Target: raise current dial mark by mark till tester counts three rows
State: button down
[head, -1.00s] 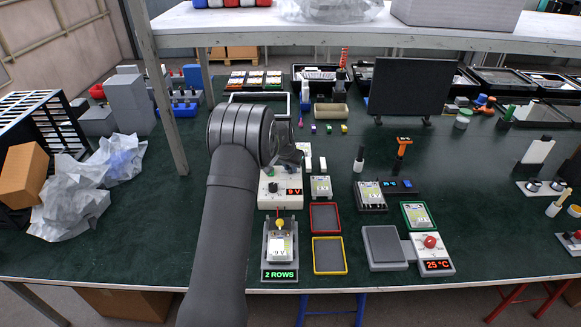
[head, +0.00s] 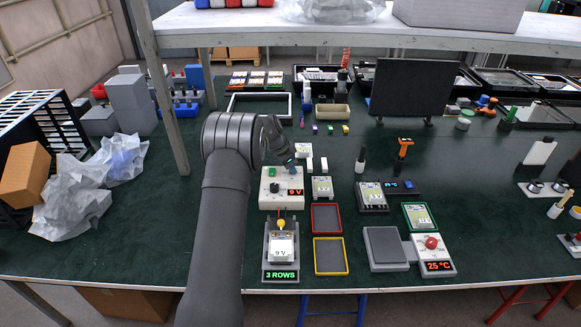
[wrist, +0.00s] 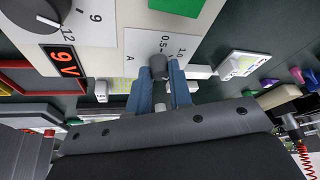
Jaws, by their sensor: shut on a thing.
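The white power supply (head: 284,201) has a black voltage knob (head: 273,188), a green button and a red 9 V display (head: 295,192). In the wrist view, the small dark current dial (wrist: 158,66) stands beside the letter A and the marks 0.5 and 1.0. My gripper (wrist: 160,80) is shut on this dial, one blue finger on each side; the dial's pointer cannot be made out. In the head view my gripper (head: 291,166) is over the supply's right rear part. The tester (head: 267,248) holds a unit labelled 9 V, and its green display (head: 281,275) reads 3 ROWS.
A red-rimmed tray (head: 326,204) and a yellow-rimmed tray (head: 345,256) lie right of the supply and tester. A small labelled unit (head: 322,187) stands close to the supply's right. A grey plate (head: 385,247) with a 25 °C display is further right.

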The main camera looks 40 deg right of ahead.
jog(key=shift+w, duration=0.1)
dwell(0.3)
jog(key=c, duration=1.3)
grip_release()
jog(key=v, duration=1.7)
jog(key=shift+r, duration=0.2)
jog(key=shift+f, duration=0.15)
jog(key=x, duration=1.7)
jog(key=shift+f, duration=0.1)
